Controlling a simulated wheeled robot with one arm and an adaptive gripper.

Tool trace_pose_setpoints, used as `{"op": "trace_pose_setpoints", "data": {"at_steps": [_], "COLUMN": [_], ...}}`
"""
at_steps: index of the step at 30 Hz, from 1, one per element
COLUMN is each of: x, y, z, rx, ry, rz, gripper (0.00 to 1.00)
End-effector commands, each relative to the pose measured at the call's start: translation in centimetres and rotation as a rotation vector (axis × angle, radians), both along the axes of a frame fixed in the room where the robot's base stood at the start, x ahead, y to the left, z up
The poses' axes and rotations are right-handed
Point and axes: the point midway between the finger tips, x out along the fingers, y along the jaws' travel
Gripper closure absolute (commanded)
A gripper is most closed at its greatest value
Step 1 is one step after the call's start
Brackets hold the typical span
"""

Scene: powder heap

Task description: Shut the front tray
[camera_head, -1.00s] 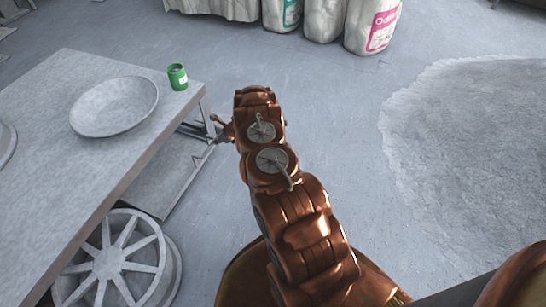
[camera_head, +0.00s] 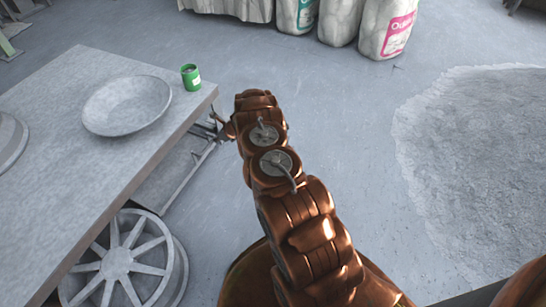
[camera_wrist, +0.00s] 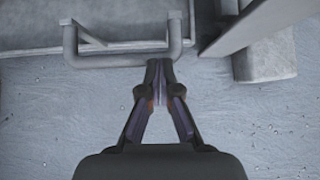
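The front tray (camera_head: 172,178) is a grey, shallow tray that sticks out a little from under the table's right edge in the head view. In the wrist view the tray (camera_wrist: 30,35) fills the upper left, with its pipe-like handle (camera_wrist: 100,61) facing me. My gripper (camera_wrist: 160,64) has its fingertips together at the right part of the handle bar, touching or very close to it. Nothing shows between the fingers. In the head view my gripper is mostly hidden by my arm beside the tray's outer edge.
The grey table (camera_head: 60,180) carries a shallow bowl (camera_head: 127,105) and a green can (camera_head: 191,77) near its corner. A spoked wheel (camera_head: 118,265) lies below the table edge. White sacks (camera_head: 388,28) stand at the back. A powder patch (camera_head: 480,160) covers the right floor.

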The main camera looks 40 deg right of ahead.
Motion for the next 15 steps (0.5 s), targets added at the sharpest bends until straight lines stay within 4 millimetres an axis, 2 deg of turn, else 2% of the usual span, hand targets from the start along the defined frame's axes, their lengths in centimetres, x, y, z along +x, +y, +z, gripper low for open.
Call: {"op": "trace_pose_setpoints", "data": {"at_steps": [8, 15], "x": [-2.5, -4.8], "y": [-2.0, -3.1], "z": [0.8, 4.2], "rx": [0.003, 0.003], "ry": [0.002, 0.002], "rz": [-0.007, -0.006], "gripper": [1.00, 1.00]}}
